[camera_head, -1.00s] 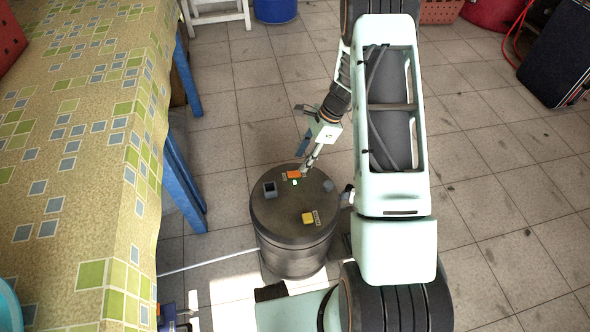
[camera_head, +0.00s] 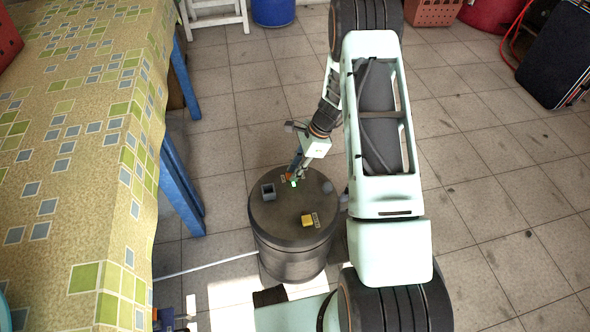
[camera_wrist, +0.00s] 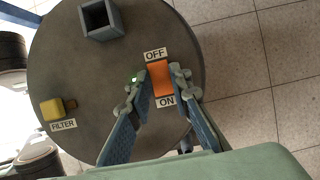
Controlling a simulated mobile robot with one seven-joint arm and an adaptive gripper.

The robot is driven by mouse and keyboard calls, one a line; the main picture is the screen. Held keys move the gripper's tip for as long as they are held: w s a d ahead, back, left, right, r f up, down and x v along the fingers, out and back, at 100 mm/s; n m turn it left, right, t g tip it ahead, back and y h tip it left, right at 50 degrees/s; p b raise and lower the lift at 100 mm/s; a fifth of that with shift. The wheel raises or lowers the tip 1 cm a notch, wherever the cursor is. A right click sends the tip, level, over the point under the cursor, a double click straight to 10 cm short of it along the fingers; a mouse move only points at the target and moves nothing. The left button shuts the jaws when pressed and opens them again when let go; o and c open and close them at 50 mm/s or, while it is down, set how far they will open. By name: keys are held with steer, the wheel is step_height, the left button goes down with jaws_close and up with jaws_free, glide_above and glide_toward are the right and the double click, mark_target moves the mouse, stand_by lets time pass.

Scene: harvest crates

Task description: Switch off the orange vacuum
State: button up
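The vacuum (camera_head: 292,240) is a dark grey round drum standing on the floor. Its flat top (camera_wrist: 90,130) carries an orange rocker switch (camera_wrist: 160,80), with an OFF label at its far end and an ON label at its near end. A small green light (camera_wrist: 133,79) glows left of the switch. My gripper (camera_wrist: 160,71) is over the top with its fingers apart, one on each side of the switch. In the head view my gripper (camera_head: 298,172) partly hides the switch. I cannot tell whether the fingers touch it.
The vacuum's top also bears a grey square socket (camera_wrist: 100,18) and a yellow knob (camera_wrist: 52,109) labelled FILTER. A table with a patterned cloth (camera_head: 75,150) and blue legs stands at the left. A blue bin (camera_head: 273,10) is at the back.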

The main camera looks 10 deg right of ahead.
jaws_close()
steer(key=shift+a+r, duration=0.1)
steer(key=shift+a+r+h+p, duration=0.1)
steer(key=shift+a+h+p, duration=0.1)
steer(key=shift+h+p, duration=0.5)
steer(key=shift+a+h+p, duration=0.15)
steer(key=shift+h+p, duration=0.55)
steer(key=shift+p, duration=0.3)
steer(key=shift+f, duration=0.2)
steer(key=o, duration=0.9)
jaws_free()
steer(key=shift+r, duration=0.1)
